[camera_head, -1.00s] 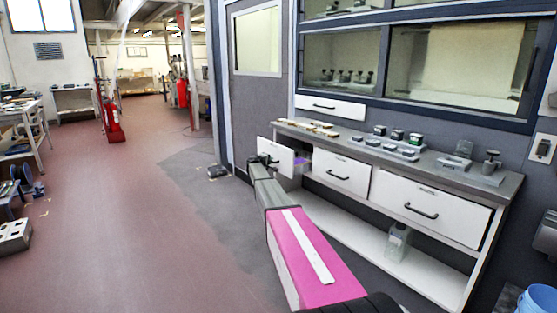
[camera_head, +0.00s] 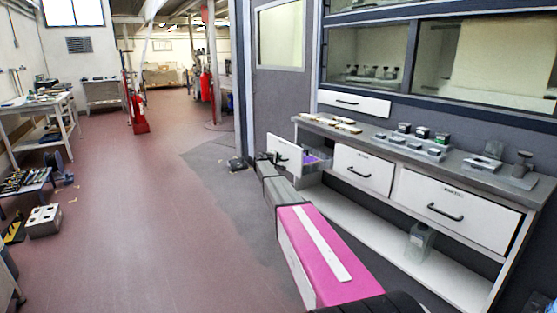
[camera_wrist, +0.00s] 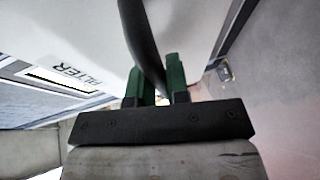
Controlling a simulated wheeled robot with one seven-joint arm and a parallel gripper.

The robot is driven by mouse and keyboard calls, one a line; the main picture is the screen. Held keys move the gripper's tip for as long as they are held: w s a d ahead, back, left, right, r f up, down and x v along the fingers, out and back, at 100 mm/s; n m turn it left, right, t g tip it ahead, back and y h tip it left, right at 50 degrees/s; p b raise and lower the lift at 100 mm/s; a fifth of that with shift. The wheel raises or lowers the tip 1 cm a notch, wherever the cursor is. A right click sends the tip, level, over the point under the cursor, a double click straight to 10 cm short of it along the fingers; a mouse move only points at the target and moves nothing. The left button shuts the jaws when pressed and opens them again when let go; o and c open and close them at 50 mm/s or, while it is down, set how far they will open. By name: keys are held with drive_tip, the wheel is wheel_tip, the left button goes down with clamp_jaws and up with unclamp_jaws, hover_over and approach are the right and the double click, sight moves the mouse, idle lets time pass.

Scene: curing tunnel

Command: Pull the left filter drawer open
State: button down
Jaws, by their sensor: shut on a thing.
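The left filter drawer (camera_head: 291,153) is a white drawer under the left end of the grey counter. It stands pulled out, with purple contents (camera_head: 314,159) showing behind its front. My gripper (camera_head: 268,158) is at this front, small and partly hidden by my arm in the head view. In the wrist view, the green fingers of my gripper (camera_wrist: 160,84) are shut around the dark bar handle (camera_wrist: 139,35). The white drawer front (camera_wrist: 75,30) bears a "FILTER" label (camera_wrist: 75,74).
Closed middle (camera_head: 363,170) and right (camera_head: 458,205) drawers are beside it. Small blocks and fixtures stand on the counter (camera_head: 385,150). A lower shelf (camera_head: 385,235) holds a clear container (camera_head: 420,242). A dark object (camera_head: 237,163) lies on the floor beyond the drawer. Open floor (camera_head: 150,220) lies left.

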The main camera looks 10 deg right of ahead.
drive_tip(key=c, duration=1.1)
unclamp_jaws()
drive_tip(key=v, duration=1)
drive_tip(key=shift+s+a+r, duration=0.15)
drive_tip(key=shift+s+a, duration=0.15)
drive_tip(key=s+d+f+m+g+y, duration=0.1)
drive_tip(key=s+f+m+g+y, duration=0.15)
drive_tip(key=s+f, duration=0.85)
drive_tip(key=s+d+f+m+g+y, duration=0.15)
drive_tip(key=s+g, duration=0.25)
drive_tip(key=s, duration=1.5)
drive_tip(key=s+a+f+m+g+y, duration=0.1)
drive_tip(key=s+a+y, duration=0.1)
drive_tip(key=s, duration=0.7)
drive_tip(key=s+a+f+m+g+y, duration=0.1)
drive_tip(key=s+a+f+g+y, duration=0.1)
drive_tip(key=s, duration=0.6)
drive_tip(key=s+a+f+m+g+y, duration=0.1)
drive_tip(key=s+a+f+y, duration=0.1)
drive_tip(key=s, duration=0.7)
drive_tip(key=shift+s+a+f+m+g+y, duration=0.1)
drive_tip(key=shift+s+a+m+g+y, duration=0.1)
drive_tip(key=shift+a+y, duration=0.3)
drive_tip(key=shift+s+a+m+g+y, duration=0.1)
drive_tip(key=shift+s+a+y, duration=0.1)
drive_tip(key=shift+a+y, duration=0.3)
